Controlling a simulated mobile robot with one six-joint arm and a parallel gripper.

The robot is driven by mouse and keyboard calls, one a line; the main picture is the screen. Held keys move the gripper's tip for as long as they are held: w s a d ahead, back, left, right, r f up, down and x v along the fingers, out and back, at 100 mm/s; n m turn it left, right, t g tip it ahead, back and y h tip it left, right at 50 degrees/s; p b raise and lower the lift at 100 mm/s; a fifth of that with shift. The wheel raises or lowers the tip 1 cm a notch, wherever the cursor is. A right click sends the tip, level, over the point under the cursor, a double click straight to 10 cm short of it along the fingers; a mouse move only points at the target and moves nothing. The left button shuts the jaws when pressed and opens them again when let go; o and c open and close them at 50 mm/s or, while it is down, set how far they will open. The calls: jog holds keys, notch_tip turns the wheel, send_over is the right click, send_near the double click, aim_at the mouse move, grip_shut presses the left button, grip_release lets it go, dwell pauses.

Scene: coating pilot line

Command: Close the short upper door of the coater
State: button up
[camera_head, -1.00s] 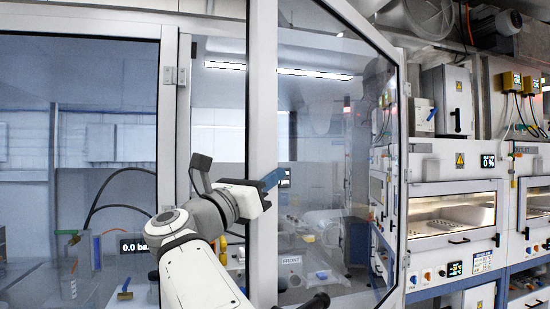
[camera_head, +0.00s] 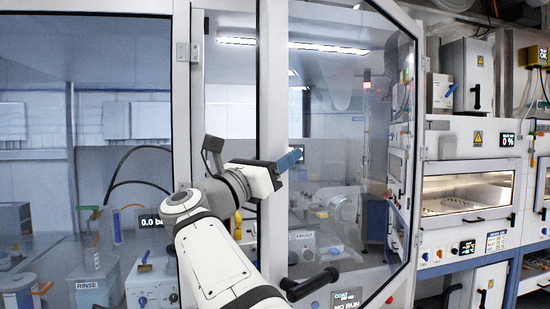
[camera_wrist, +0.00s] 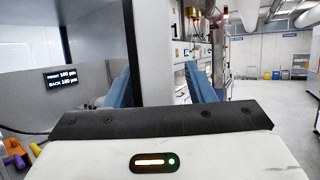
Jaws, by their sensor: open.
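The coater's glass door (camera_head: 272,80) has a pale frame and stands swung open, its near edge toward me and its hinges at the right. A black handle (camera_head: 310,284) shows low on it. My gripper (camera_head: 288,162) is in front of the door's near upright, at about mid-height. Its blue fingers are apart in the wrist view (camera_wrist: 160,88), with a dark edge and pale strip, apparently the door's upright, showing between them. I cannot tell whether they touch it. In the head view one finger is hidden.
Left of the door is another glass panel (camera_head: 90,60), with a RINSE container (camera_head: 90,290) behind it. A lit oven-like unit (camera_head: 468,195) stands at the right. Yellow and purple items (camera_wrist: 15,155) lie low left in the wrist view. The floor (camera_wrist: 270,100) is clear at right.

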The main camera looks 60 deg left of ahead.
jog(key=shift+s+f, duration=0.1)
jog(key=shift+s, duration=0.05)
jog(key=b+v, duration=0.4)
jog(key=v, duration=0.3)
jog(key=shift+s, duration=0.25)
jog(key=shift+d, duration=0.1)
